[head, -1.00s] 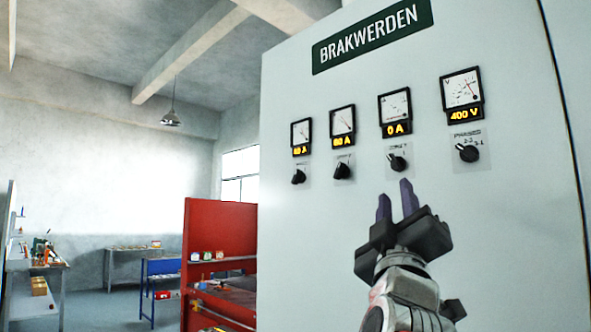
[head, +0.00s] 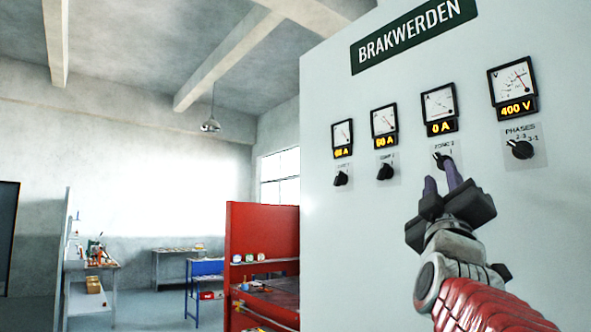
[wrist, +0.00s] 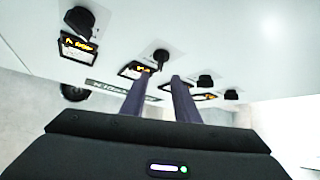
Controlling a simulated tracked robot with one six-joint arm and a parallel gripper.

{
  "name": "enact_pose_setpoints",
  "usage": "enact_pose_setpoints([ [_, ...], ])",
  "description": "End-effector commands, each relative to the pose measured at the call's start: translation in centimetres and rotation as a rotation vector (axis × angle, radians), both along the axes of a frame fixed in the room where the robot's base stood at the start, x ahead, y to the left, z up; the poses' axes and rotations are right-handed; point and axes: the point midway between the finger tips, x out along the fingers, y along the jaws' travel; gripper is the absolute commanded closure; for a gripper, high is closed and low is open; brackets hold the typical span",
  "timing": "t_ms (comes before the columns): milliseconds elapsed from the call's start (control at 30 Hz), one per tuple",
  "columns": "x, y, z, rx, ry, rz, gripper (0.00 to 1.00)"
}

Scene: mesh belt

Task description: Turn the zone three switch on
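The zone three switch, a black knob (head: 441,160), sits on the pale cabinet (head: 330,235) under the meter showing 0 A (head: 438,106). My fingertips partly hide it in the head view, and its pointer position is hard to tell. My gripper (head: 439,170) is open and empty, its two purple fingers apart and aimed at this knob. In the wrist view the knob (wrist: 160,56) shows just beyond the fingertips (wrist: 160,76), roughly between them. I cannot tell whether they touch it.
Two similar knobs (head: 341,179) (head: 386,172) stand to the left under lit meters. The phases knob (head: 521,150), under the 400 V meter (head: 513,87), is to the right. A red workbench (head: 262,240) stands left of the cabinet.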

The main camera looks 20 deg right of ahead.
Motion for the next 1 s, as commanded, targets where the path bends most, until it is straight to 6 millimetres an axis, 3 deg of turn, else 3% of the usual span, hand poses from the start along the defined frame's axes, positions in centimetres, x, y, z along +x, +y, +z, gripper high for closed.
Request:
enact_pose_setpoints([
  [500, 3.5, -3.3, 3.6, 0.001, 0.0, -0.001, 0.72],
  [1000, 3.9, -3.9, 4.2, 0.001, 0.0, -0.002, 0.73],
])
